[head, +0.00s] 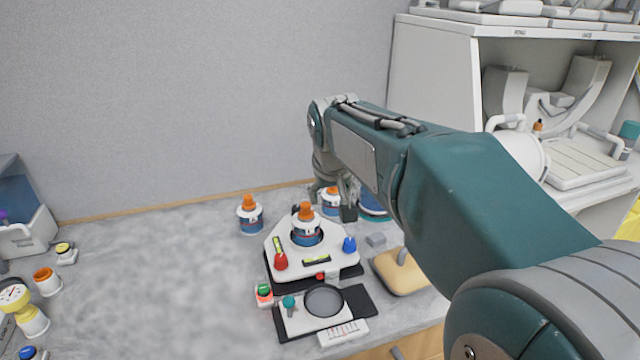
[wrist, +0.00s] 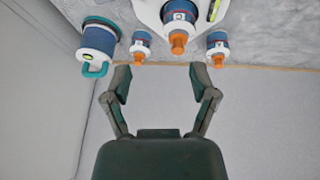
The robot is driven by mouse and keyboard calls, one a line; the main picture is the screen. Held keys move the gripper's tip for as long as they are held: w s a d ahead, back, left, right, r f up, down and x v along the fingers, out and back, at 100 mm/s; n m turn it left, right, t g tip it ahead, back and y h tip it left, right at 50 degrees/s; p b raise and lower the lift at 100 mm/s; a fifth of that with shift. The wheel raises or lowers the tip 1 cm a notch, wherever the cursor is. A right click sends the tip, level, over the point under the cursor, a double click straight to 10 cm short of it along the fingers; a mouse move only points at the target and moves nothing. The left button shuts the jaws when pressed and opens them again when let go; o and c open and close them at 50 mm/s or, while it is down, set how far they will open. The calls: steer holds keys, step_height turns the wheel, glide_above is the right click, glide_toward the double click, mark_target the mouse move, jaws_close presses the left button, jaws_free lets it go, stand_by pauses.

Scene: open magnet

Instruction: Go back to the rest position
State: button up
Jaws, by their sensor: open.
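My gripper (wrist: 160,82) is open and empty in the wrist view, its two fingers spread wide with the grey wall behind them. In the head view it shows partly (head: 346,205), hanging from my green arm above the back of the counter, near the bottles. A blue and white bottle with an orange cap (head: 306,230) stands upright in the dark ring of a white device (head: 345,262). It also shows at the top of the wrist view (wrist: 178,18). Nothing is between my fingers.
Similar bottles stand left (head: 250,216) and behind (head: 331,203) the device. A blue and white container with a teal handle (wrist: 98,42) is in the wrist view. A yellow pad (head: 402,272) lies to the right. White shelving (head: 436,110) stands at the right. The counter's left middle is clear.

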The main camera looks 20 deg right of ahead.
steer(key=s+a+f, duration=0.1)
steer(key=s+f, duration=0.1)
steer(key=s, duration=0.5)
steer(key=s+a+f+y, duration=0.1)
steer(key=s+a+f, duration=0.1)
steer(key=s, duration=0.6)
steer(key=s+a+f, duration=0.1)
steer(key=s+f, duration=0.1)
steer(key=s, duration=0.6)
steer(key=shift+s+a+f+t, duration=0.15)
steer(key=shift+a+f+t, duration=0.1)
steer(key=shift+f+t, duration=0.15)
stand_by(1.3)
